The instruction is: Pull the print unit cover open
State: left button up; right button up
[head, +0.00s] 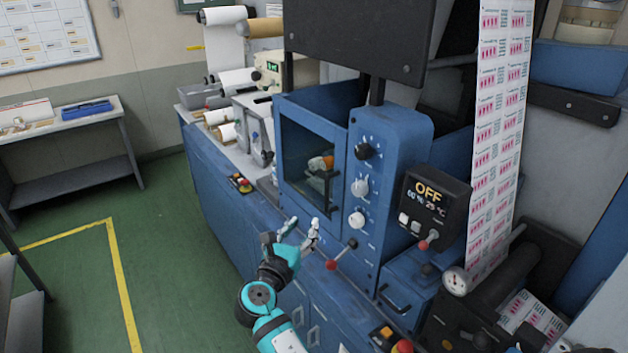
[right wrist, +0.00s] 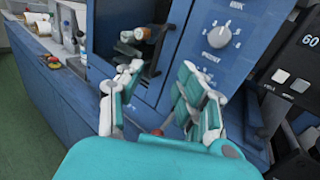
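The print unit cover (head: 294,143) is a blue frame with a dark window on the blue machine, left of the knob panel. It looks shut in the head view. My left gripper is not in view.
A knob panel (head: 391,190) and a red-knobbed lever (head: 341,256) are close to the right of my gripper. An OFF display (head: 433,200) is further right.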

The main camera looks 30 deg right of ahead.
aim_at(326, 190)
jog(key=b+x, duration=0.7)
jog(key=x, duration=0.9)
jog(key=shift+w+d+f, duration=0.15)
jog(key=shift+w+d, duration=0.35)
jog(key=shift+d, duration=0.15)
grip_shut()
